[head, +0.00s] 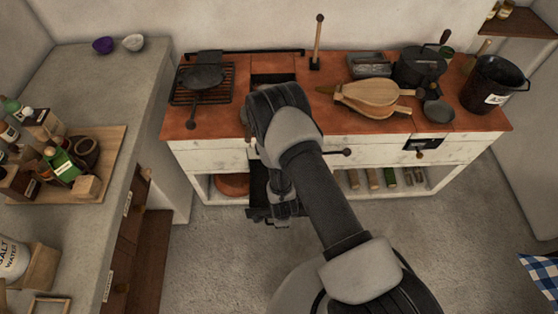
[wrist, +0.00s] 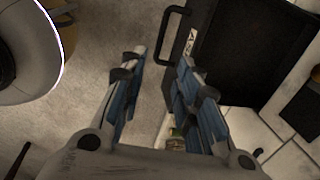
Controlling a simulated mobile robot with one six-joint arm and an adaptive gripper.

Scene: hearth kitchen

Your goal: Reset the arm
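My gripper (wrist: 162,70) is open in the wrist view, its two blue-padded fingers apart with nothing between them. The grey floor shows between and beyond the fingers. In the head view my arm reaches forward and bends down in front of the red-topped counter (head: 235,127). My gripper (head: 282,212) is low there, partly hidden by my arm. A black panel (wrist: 240,50) with a bar handle and a pale label lies close beyond the right finger. I cannot tell whether they touch.
The counter holds a pan (head: 204,77), wooden bellows (head: 370,97), a pot (head: 418,66) and a black bucket (head: 492,85). Bottles stand on a shelf beneath it. A grey worktop (head: 95,90) with a loaded wooden board (head: 100,150) runs along the left. Floor (head: 220,265) is clear.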

